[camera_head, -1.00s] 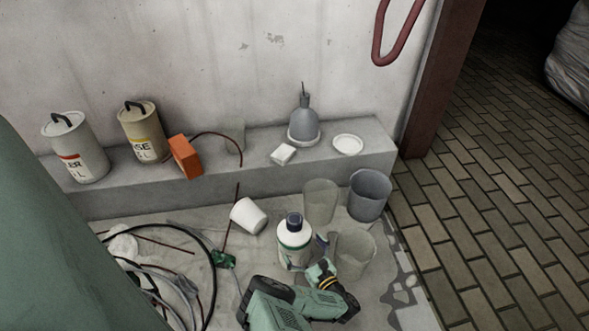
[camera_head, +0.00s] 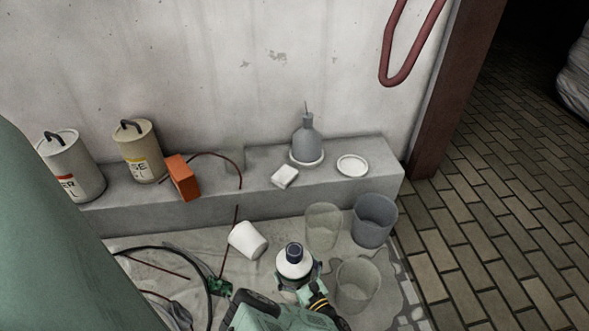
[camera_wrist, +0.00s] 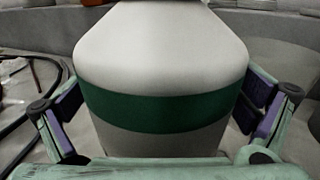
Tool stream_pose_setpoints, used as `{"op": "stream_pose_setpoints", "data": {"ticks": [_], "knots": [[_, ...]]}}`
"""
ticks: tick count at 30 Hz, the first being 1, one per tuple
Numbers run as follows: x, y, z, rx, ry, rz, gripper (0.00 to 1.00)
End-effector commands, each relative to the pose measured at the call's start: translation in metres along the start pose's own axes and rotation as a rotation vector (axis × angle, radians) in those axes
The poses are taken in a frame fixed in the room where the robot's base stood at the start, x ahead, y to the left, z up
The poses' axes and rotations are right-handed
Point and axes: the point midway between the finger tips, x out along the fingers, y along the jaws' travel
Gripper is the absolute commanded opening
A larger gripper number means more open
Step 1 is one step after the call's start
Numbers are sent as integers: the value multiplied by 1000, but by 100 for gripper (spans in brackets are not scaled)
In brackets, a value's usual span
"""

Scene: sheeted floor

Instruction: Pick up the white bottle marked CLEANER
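A white bottle (camera_head: 295,266) with a dark cap stands upright on the sheeted floor. In the wrist view the white bottle (camera_wrist: 160,55) fills the middle, with a dark green band around it. No CLEANER lettering shows on the side I see. My gripper (camera_wrist: 163,108) has one finger on each side of the bottle, with narrow gaps between the pads and its sides. It is open around the bottle. In the head view my gripper (camera_head: 298,289) is at the bottle's near side, partly hidden by my arm.
A clear cup (camera_head: 358,286) stands close right of the bottle, another clear cup (camera_head: 323,226) behind it and a grey cup (camera_head: 374,220) farther right. A white cup (camera_head: 247,240) lies tipped at left. Cables (camera_head: 207,275) lie left. A concrete ledge (camera_head: 330,190) runs behind.

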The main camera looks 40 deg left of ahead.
Motion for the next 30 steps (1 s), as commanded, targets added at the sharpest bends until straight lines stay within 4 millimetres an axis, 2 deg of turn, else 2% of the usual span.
{"op": "stream_pose_setpoints", "data": {"ticks": [2, 30], "knots": [[0, 0, 0, 0, 0, 0, 93], [2, 0, 2, -1, -5, 2, 33]]}}
